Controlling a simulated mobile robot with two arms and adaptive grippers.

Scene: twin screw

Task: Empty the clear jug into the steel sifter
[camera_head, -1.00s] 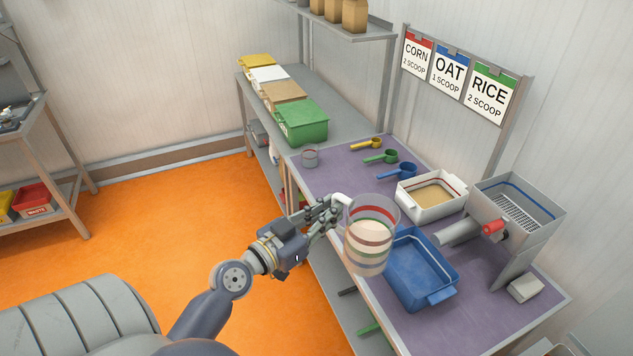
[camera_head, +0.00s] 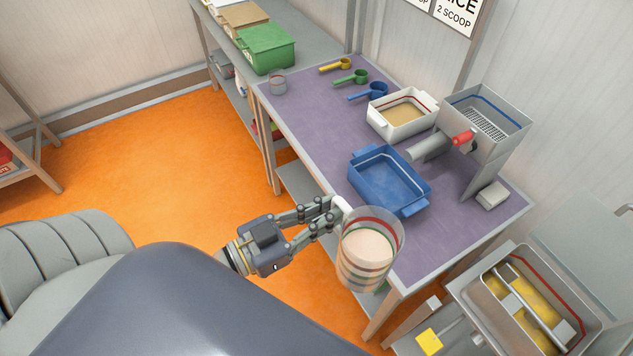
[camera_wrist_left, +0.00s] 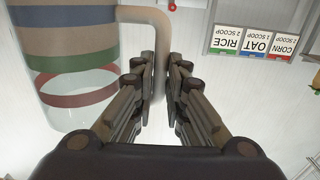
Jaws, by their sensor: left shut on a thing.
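The clear jug (camera_head: 369,250) has coloured bands and pale contents in layers. It is held in the air just off the front edge of the table, roughly upright. My left gripper (camera_head: 336,210) is shut on its white handle. In the left wrist view the jug (camera_wrist_left: 68,50) is at the upper left, and its handle runs between the fingers (camera_wrist_left: 160,75). A grey steel box with a grate inside and a blue line (camera_head: 487,112), with a red-ended grey cylinder at its side, appears to be the sifter. It stands beyond the jug, up and to the right. My right gripper is not in view.
A blue tub (camera_head: 388,180) stands between jug and sifter. A white tub (camera_head: 402,112) of tan grain, several scoops (camera_head: 351,77) and a small clear cup (camera_head: 278,85) are behind. A steel hopper with yellow contents (camera_head: 529,300) is at lower right.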

